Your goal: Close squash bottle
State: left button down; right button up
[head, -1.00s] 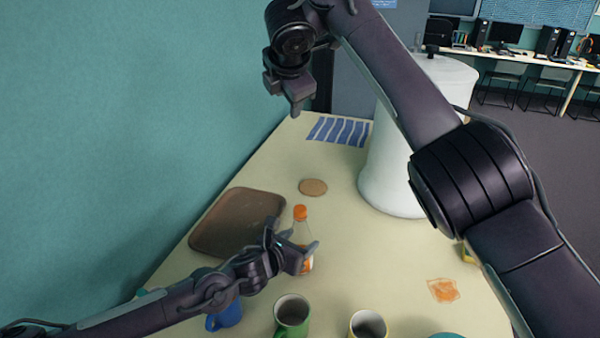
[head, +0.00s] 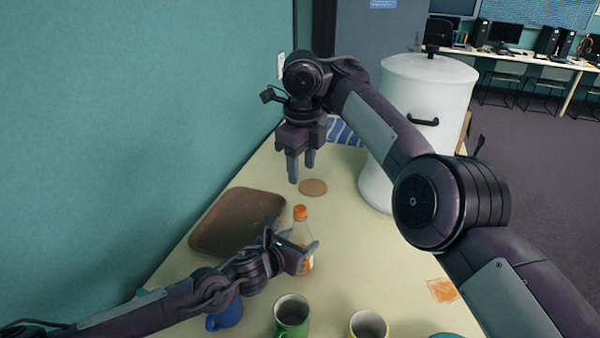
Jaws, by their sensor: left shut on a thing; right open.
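The squash bottle (head: 301,232) stands upright on the table, clear with orange contents or label low down. An orange cap (head: 300,212) sits on its top; I cannot tell whether it is tight. My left gripper (head: 298,250) is shut on the bottle's body from the left, and its fingers hide part of it. My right gripper (head: 301,172) is open and empty, pointing down, above and beyond the bottle near the round brown disc.
A brown tray (head: 207,232) lies left of the bottle. A brown disc (head: 313,187), a striped cloth (head: 346,132) and a large white urn (head: 385,100) are behind. Blue (head: 226,315), green (head: 292,314) and yellow-rimmed (head: 368,328) mugs stand in front. An orange napkin (head: 442,290) lies right.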

aim_at(300, 208)
jog(key=n, duration=0.1)
jog(key=s+f+n, duration=0.1)
jog(key=n, duration=0.1)
jog(key=shift+s+a+f+g, duration=0.2)
jog(key=shift+s+g, duration=0.05)
jog(key=shift+g, duration=0.15)
jog(key=shift+f, duration=3.95)
grip_shut()
jog(key=m, duration=0.6)
jog(key=shift+m, duration=0.4)
jog(key=m, duration=0.6)
jog(key=shift+m, duration=0.3)
jog(key=m, duration=0.6)
jog(key=shift+m, duration=0.4)
jog(key=m, duration=0.5)
jog(key=shift+m, duration=0.3)
